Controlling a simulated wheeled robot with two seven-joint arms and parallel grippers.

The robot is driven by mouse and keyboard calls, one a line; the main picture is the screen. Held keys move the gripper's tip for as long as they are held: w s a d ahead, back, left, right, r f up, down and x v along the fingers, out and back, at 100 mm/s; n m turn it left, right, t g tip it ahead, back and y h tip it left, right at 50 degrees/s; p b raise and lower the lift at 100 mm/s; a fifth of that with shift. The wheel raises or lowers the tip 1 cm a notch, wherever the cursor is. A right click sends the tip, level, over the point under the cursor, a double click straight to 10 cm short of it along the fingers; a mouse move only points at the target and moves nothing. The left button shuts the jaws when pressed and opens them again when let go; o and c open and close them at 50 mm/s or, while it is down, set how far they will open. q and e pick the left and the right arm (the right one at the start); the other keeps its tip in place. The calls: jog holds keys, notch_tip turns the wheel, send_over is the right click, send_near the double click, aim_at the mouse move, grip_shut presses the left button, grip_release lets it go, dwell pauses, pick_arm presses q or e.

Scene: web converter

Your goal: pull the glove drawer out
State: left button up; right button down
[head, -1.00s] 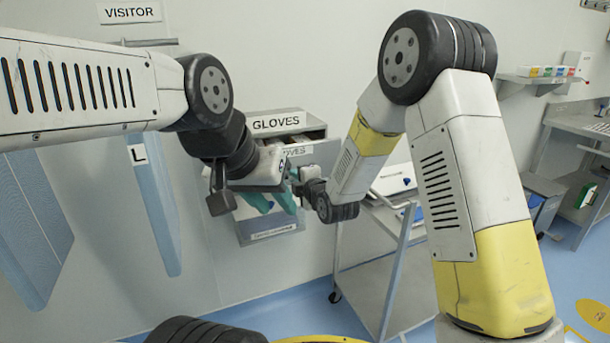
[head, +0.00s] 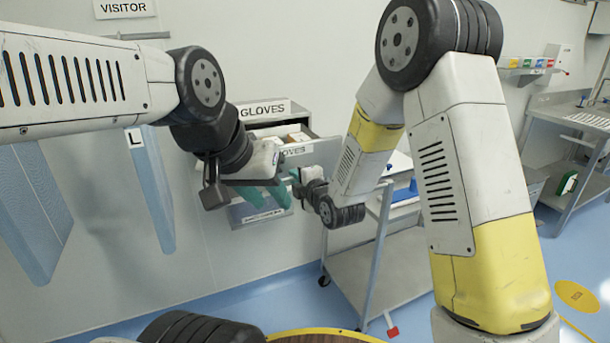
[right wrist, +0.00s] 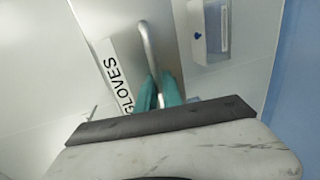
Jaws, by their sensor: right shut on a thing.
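The glove drawer (head: 322,154) is partly out of the grey cabinet labelled GLOVES (head: 262,109), and pale boxes (head: 298,137) show inside it. In the right wrist view the drawer front (right wrist: 105,35) carries a GLOVES label and a grey bar handle (right wrist: 147,45). My right gripper (head: 295,176) is at the drawer front; its teal fingers (right wrist: 158,92) are shut on the handle's end. In the head view the handle is hidden. My left gripper (head: 265,198) hangs below and left of the drawer, its teal fingers apart and nothing seen between them.
A wall bin (head: 240,214) is behind my left gripper; it also shows in the right wrist view (right wrist: 208,38). A metal cart (head: 385,262) stands right of the drawer, partly behind my right arm. Blue panels (head: 152,190) hang at left. A sink bench (head: 575,125) is far right.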

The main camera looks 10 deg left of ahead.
jog(key=c, duration=1.5)
grip_release()
jog(key=v, duration=0.7)
jog(key=shift+s+d, duration=0.25)
jog(key=shift+s, duration=0.05)
jog(key=shift+r, duration=0.1)
